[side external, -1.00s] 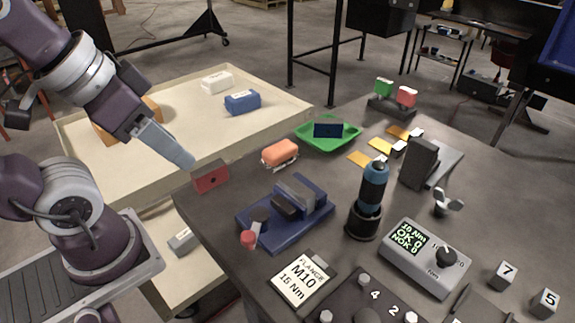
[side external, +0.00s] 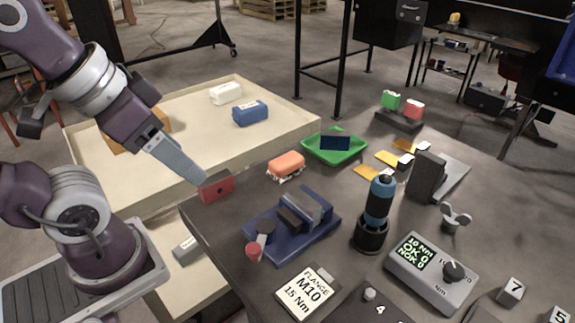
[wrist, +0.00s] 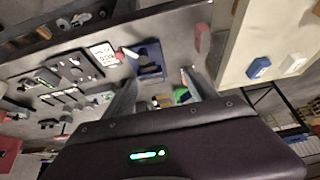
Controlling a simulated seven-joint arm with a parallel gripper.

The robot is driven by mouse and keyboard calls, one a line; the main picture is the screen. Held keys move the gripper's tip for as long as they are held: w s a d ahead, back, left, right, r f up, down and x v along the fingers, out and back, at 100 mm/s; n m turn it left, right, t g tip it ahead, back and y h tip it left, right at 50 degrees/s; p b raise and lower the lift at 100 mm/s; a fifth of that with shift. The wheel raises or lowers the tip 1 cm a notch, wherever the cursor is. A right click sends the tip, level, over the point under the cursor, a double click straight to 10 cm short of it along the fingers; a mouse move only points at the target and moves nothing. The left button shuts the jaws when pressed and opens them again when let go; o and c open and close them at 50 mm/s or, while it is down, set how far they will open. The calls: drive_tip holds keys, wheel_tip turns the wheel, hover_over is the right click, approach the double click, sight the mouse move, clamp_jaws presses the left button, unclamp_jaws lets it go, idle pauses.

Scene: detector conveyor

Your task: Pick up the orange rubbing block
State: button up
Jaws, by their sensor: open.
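The orange rubbing block (side external: 287,162) lies on the dark table near its far left edge, in front of the green tray (side external: 350,148). A pale layer shows under its orange top. My gripper (side external: 201,180) is left of the block in the side view, apart from it, with its fingers angled down by the red block (side external: 217,189). In the wrist view my gripper's two fingers (wrist: 160,76) are spread with nothing held between them. The orange block cannot be made out clearly in the wrist view.
A blue fixture (side external: 292,226) stands in front of the orange block. A blue-and-black tool (side external: 379,202) stands upright to its right. A cream bin (side external: 190,103) with white and blue blocks lies beyond the table's left edge.

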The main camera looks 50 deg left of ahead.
drive_tip(key=o, duration=0.6)
drive_tip(key=n+g, duration=0.6)
drive_tip(key=n, duration=1.2)
hover_over(286, 159)
drive_tip(key=f, duration=1.2)
drive_tip(key=shift+d+f, duration=0.2)
drive_tip(key=shift+f, duration=0.1)
drive_tip(key=f, duration=0.7)
drive_tip(key=shift+a+f, duration=0.2)
